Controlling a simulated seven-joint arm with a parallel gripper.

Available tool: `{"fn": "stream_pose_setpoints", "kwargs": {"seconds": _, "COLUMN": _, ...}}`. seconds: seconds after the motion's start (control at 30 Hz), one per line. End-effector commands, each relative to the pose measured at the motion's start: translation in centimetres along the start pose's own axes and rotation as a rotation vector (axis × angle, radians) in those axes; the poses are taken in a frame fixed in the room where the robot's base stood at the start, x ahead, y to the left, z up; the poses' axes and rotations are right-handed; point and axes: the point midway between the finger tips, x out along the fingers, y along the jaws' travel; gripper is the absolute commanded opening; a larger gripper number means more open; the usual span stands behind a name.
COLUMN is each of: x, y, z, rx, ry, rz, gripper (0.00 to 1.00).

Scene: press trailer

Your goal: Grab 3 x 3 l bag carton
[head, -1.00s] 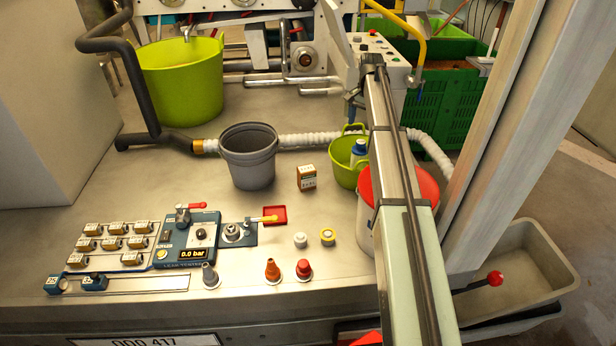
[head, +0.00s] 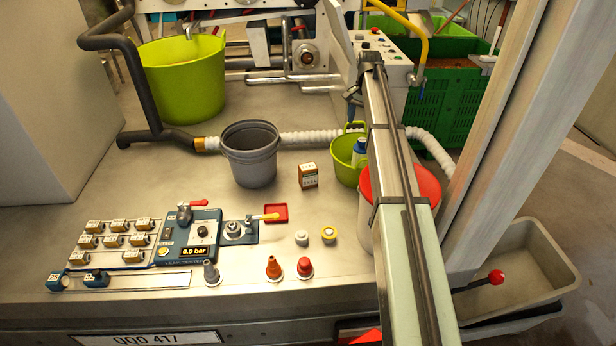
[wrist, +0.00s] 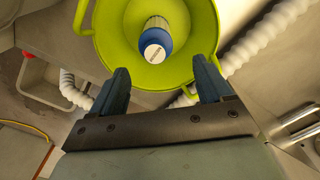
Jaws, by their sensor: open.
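The likely carton is a small brown box with a white printed label (head: 308,175). It stands upright on the grey deck in the head view, between the grey bucket and the small green tub. Its print is too small to read. My gripper (wrist: 162,84) is open and empty in the wrist view, with its two dark blue fingers apart. It points at the small green tub (wrist: 112,35), which holds a blue and white bottle (wrist: 155,40). The carton does not show in the wrist view. In the head view my arm mostly hides the gripper.
The grey bucket (head: 249,169) stands left of the carton, with a white ribbed hose (head: 312,138) behind. The small green tub (head: 343,156) and a red-lidded bucket (head: 424,181) are to the right.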

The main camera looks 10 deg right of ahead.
Motion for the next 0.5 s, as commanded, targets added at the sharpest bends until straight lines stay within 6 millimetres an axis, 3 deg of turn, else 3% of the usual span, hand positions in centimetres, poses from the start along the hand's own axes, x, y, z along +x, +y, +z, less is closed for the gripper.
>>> {"fn": "stream_pose_setpoints", "kwargs": {"seconds": 0.2, "x": 1.5, "y": -5.0, "z": 4.7, "rx": -0.079, "ry": -0.013, "rz": 0.01, "gripper": 0.79}}
{"fn": "stream_pose_setpoints", "kwargs": {"seconds": 0.5, "x": 4.2, "y": -9.2, "z": 11.3, "rx": -0.168, "ry": -0.033, "rz": 0.03, "gripper": 0.79}}
